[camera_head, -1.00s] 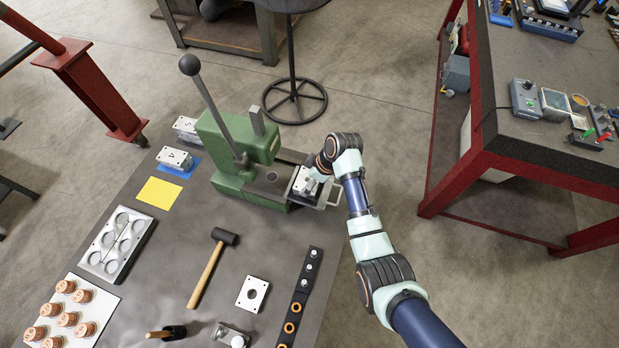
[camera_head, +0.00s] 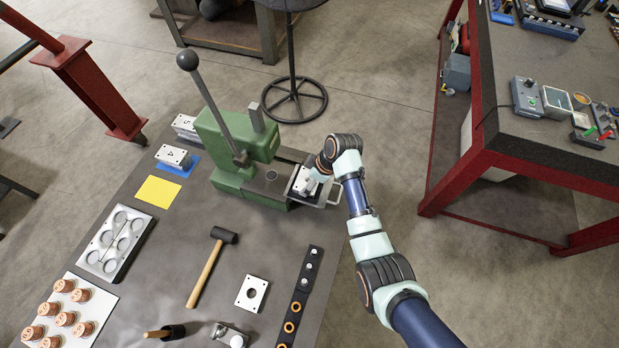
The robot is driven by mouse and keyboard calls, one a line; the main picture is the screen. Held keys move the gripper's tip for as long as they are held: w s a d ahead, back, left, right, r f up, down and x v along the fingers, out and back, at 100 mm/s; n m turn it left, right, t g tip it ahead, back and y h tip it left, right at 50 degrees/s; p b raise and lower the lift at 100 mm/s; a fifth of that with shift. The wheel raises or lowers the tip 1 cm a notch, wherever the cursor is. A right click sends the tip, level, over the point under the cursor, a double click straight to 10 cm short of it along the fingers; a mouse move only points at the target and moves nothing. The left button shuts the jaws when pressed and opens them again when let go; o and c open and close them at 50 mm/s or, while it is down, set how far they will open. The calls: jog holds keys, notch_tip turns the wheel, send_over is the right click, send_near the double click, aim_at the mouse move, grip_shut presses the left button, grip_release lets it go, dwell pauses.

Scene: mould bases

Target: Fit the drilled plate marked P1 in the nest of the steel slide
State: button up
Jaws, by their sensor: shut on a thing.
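My gripper (camera_head: 304,186) points down over the steel slide (camera_head: 325,203) at the right side of the green press. It is shut on a small light plate, which I take to be the drilled plate P1; the fingers and wrist mostly hide it, and no mark is readable. The plate is at the slide's nest, but I cannot tell whether it is seated flat or held just above. The slide's loop handle (camera_head: 336,193) sticks out to the right of my gripper.
The green arbor press (camera_head: 228,150) with its long lever stands behind left. A loose square plate (camera_head: 251,293) with a large hole, a hammer (camera_head: 209,266) and a black strip with rings (camera_head: 300,297) lie in front. Numbered copper pieces (camera_head: 66,319) stand at left. Bare bench lies between them.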

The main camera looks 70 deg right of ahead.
jog(key=shift+f, duration=0.2)
jog(key=o, duration=1.1)
jog(key=shift+o, duration=0.2)
jog(key=v, duration=1.2)
